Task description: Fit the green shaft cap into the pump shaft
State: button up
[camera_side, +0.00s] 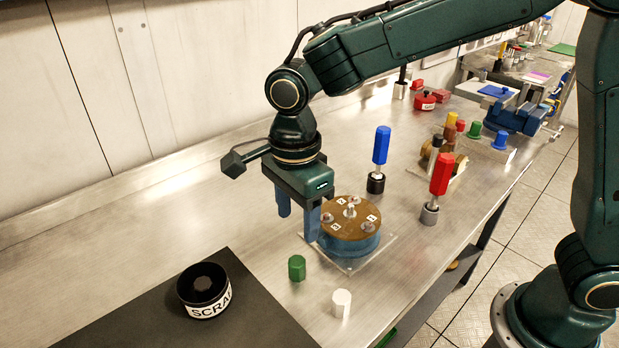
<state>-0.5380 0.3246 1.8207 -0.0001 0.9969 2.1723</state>
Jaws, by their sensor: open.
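The green shaft cap (297,268) stands upright on the metal bench, in front of and left of the pump. The pump (350,222) is a round body with a brown top and blue side on a clear plate. A short light-coloured shaft (350,209) rises at the centre of its top, with several bolts and small labels around it. My gripper (298,222) points down at the pump's left side, above and behind the green cap. Its two blue fingers are apart with nothing visible between them. The nearer finger overlaps the pump's left edge in the picture; I cannot tell whether they touch.
A white cap (341,303) stands right of the green one. A black scrap bin (204,290) sits on a dark mat (255,312) at front left. Blue (381,146) and red (441,174) handled tools stand upright behind and right of the pump. The bench's left is clear.

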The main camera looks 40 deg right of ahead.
aim_at(297, 261)
jog(key=shift+f, duration=3.05)
jog(key=shift+a+f, duration=0.15)
jog(key=shift+f, duration=2.45)
jog(key=c, duration=1)
